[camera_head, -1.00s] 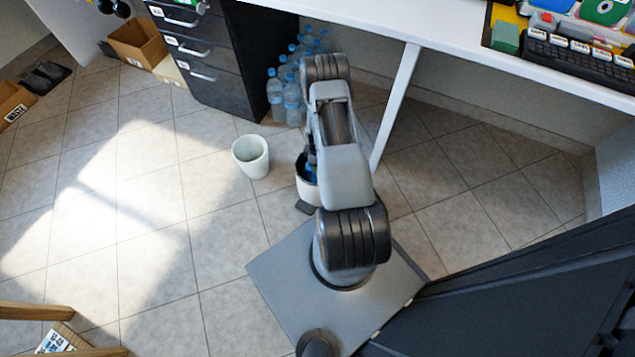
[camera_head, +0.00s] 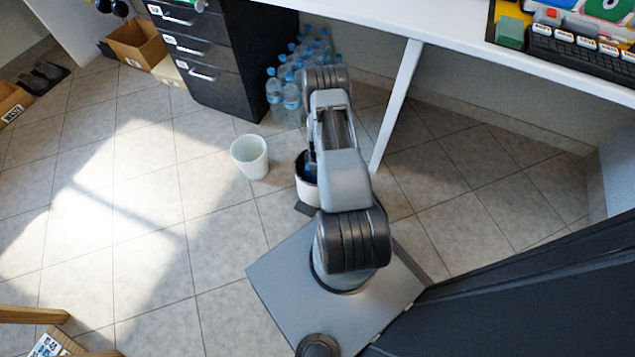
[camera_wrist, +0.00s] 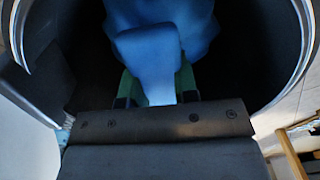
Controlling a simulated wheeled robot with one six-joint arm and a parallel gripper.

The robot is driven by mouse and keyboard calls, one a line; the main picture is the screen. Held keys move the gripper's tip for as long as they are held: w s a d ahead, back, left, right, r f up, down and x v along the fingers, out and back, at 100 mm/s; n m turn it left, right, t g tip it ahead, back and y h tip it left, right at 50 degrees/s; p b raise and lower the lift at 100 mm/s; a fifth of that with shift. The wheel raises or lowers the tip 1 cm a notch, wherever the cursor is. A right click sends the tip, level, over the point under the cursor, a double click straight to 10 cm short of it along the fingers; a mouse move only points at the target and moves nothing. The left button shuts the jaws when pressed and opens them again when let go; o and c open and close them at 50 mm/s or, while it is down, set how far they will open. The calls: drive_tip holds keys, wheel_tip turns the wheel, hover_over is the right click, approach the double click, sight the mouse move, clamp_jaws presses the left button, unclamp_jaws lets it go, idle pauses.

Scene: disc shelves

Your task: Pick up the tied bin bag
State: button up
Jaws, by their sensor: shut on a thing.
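The tied bin bag (camera_wrist: 205,22) is blue. Its gathered top (camera_wrist: 148,50) stands between the green-sided fingers of my gripper (camera_wrist: 158,85) in the wrist view. My gripper is shut on this top, and the wider body of the bag is beyond it, within the bin's dark opening. The round bin (camera_head: 308,190) is white outside and dark inside, and stands on the floor beside my arm in the head view. Its rim (camera_wrist: 304,45) curves around the bag in the wrist view. My arm hides part of the bin and most of the bag in the head view.
An empty white bin (camera_head: 250,157) stands just left of the bag's bin. Water bottles (camera_head: 290,92) and a dark drawer cabinet (camera_head: 215,55) are behind it. A white desk leg (camera_head: 396,105) is close on the right.

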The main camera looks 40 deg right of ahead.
clamp_jaws()
wheel_tip(320, 180, up, 10)
drive_tip(key=p, duration=0.4)
drive_tip(key=shift+r+p, duration=0.25)
drive_tip(key=shift+p, duration=0.05)
wheel_tip(320, 180, up, 17)
drive_tip(key=p, duration=1.7)
